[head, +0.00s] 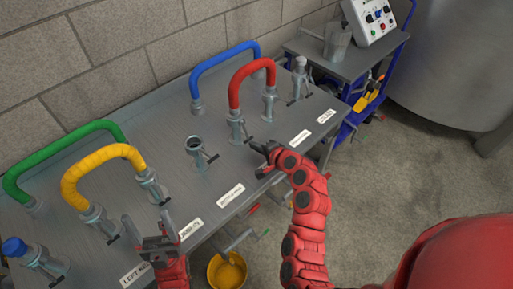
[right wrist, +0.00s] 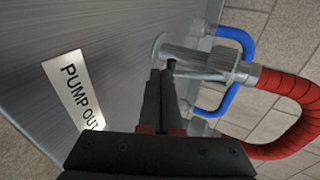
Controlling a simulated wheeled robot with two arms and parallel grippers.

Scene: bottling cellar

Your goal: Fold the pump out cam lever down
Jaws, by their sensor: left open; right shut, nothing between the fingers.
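The pump out coupling (head: 236,126) is a grey metal fitting on the bench, at the near end of the red hose (head: 236,90). It also shows in the right wrist view (right wrist: 205,57), near the "PUMP OUT" label (right wrist: 78,93). Its thin cam lever (right wrist: 200,75) shows beside the fitting there; its tip is partly hidden by my fingers, and its exact angle is hard to tell. My right gripper (head: 262,148) is shut and empty, its fingertips close to the lever; contact is unclear. My left gripper (head: 149,229) is open and empty over the front left of the bench.
An open coupling (head: 197,147) stands left of the pump out coupling. Yellow (head: 100,156), green (head: 62,146) and blue (head: 226,55) hoses arch over the bench (head: 160,108). A yellow bucket (head: 227,271) is below the front edge. A blue cart (head: 375,62) stands at the right.

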